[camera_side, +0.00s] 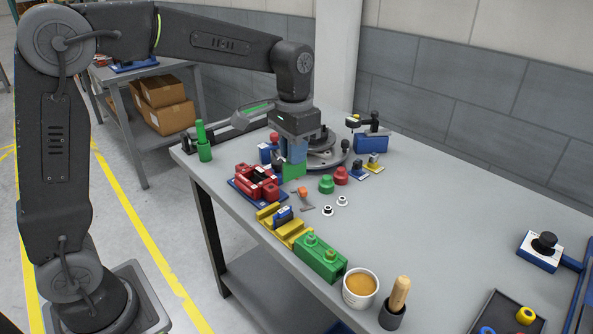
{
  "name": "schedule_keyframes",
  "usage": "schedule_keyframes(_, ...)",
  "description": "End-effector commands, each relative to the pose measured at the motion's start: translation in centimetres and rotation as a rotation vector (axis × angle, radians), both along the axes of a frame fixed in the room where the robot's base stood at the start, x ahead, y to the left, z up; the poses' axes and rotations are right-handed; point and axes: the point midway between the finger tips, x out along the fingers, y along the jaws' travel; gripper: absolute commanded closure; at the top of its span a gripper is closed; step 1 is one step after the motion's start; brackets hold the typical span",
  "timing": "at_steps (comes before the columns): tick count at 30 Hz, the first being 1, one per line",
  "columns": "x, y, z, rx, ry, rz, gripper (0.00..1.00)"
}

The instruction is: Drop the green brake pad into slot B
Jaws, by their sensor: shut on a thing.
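My gripper (293,158) points straight down near the far left part of the bench, shut on the green brake pad (293,171). The pad shows as a small bright green piece below the blue-grey fingers, behind and right of the red fixture. I cannot tell whether it touches anything below. The red fixture (258,184) sits on a blue base and has a dark opening on top. In front of it are a yellow holder (270,226) with a blue block in it and a green block (320,259) with round knobs. No slot letters are readable.
A dark round turntable (325,150) stands close behind my gripper. Red and green knobbed parts (326,184) and small white washers (327,210) lie to the right. A cup (360,287) and a wood-handled tool (399,297) stand in front. The bench (440,215) is clear at centre right.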

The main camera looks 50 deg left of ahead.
Motion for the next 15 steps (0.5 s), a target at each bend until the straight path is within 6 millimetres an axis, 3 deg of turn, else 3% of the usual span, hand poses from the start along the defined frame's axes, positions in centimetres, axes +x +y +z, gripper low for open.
schedule_keyframes(15,2.0,9.4,0.0,-0.002,0.0,-0.702,1.0)
